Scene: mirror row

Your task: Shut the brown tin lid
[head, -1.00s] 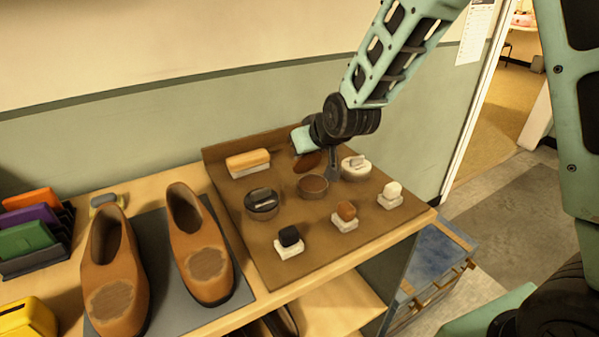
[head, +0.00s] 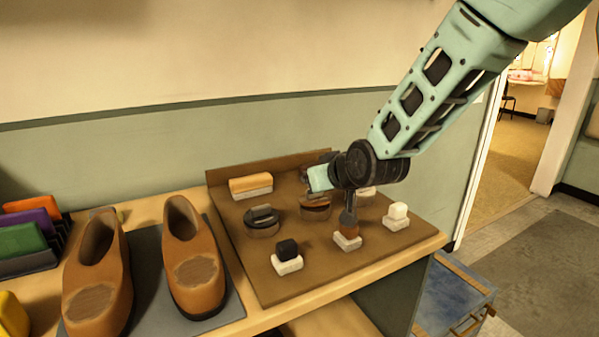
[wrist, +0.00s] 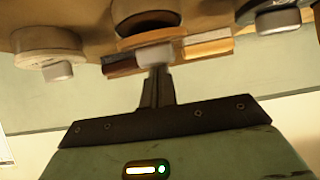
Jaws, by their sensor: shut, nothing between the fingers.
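The brown tin (head: 316,213) stands on the brown board, in the middle of the row of tins. Its reddish-brown lid (head: 316,201) lies low over the tin; I cannot tell whether it is fully seated. In the wrist view the brown tin (wrist: 150,41) is at the top centre, with a dark band across it. My gripper (head: 349,213) is shut and empty, pointing down to the right of the tin and overlapping the brown-topped block in the head view. In the wrist view my gripper (wrist: 157,72) points at a small grey tab near the tin.
A black tin (head: 262,229) is left of the brown one; a white tin (wrist: 45,50) is partly hidden by my arm in the head view. Blocks with black (head: 287,262), brown (head: 347,243) and white (head: 396,222) tops stand in front. A brush (head: 251,186) lies behind. Shoes (head: 195,270) stand left.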

